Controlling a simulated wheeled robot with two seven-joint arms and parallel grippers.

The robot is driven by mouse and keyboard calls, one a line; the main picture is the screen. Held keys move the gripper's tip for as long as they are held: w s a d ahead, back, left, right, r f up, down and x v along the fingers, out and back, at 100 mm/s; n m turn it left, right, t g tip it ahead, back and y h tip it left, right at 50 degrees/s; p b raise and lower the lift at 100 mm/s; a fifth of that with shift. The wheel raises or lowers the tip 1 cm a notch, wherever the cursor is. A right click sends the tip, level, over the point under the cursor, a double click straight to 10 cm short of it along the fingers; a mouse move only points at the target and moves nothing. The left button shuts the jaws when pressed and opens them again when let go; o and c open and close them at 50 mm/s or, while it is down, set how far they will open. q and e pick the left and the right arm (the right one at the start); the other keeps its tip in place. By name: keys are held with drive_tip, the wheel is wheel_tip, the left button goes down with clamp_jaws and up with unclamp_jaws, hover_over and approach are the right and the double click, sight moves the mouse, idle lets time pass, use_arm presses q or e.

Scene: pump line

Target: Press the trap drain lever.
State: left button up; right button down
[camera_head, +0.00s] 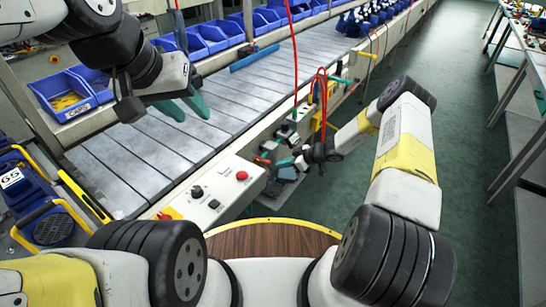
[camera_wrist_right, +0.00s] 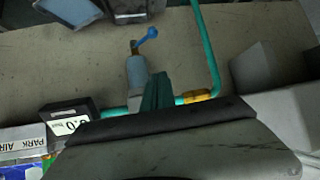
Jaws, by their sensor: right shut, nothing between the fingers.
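The lever that seems to be the trap drain lever is a small blue handle (camera_wrist_right: 148,36) at the top middle of the right wrist view. It sits at the end of a grey-blue cylinder (camera_wrist_right: 137,72) on a beige panel. My right gripper (camera_wrist_right: 158,90) is shut and empty; its teal fingers overlap the cylinder's side in the picture, short of the blue handle. I cannot tell whether they touch. In the head view the right gripper (camera_head: 285,162) is at the conveyor's side, and I cannot make out the lever there. My left gripper (camera_head: 190,112) is open and empty above the conveyor.
A teal pipe (camera_wrist_right: 207,45) runs beside the cylinder. A small gauge display (camera_wrist_right: 70,120) and a grey box (camera_wrist_right: 262,68) flank it. In the head view, a control box with a red button (camera_head: 241,175) stands near the right gripper; red hoses (camera_head: 322,90) hang behind.

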sight(273, 178)
drive_tip(key=shift+f, duration=0.1)
drive_tip(key=a+f, duration=0.1)
drive_tip(key=f, duration=0.1)
drive_tip(key=w+a+f, duration=0.1)
drive_tip(key=a+f, duration=0.1)
drive_tip(key=f, duration=0.1)
drive_tip(key=w+a+f, duration=0.1)
drive_tip(key=f, duration=0.2)
drive_tip(key=shift+a, duration=0.25)
drive_tip(key=shift+d, duration=0.2)
drive_tip(key=shift+d, duration=0.2)
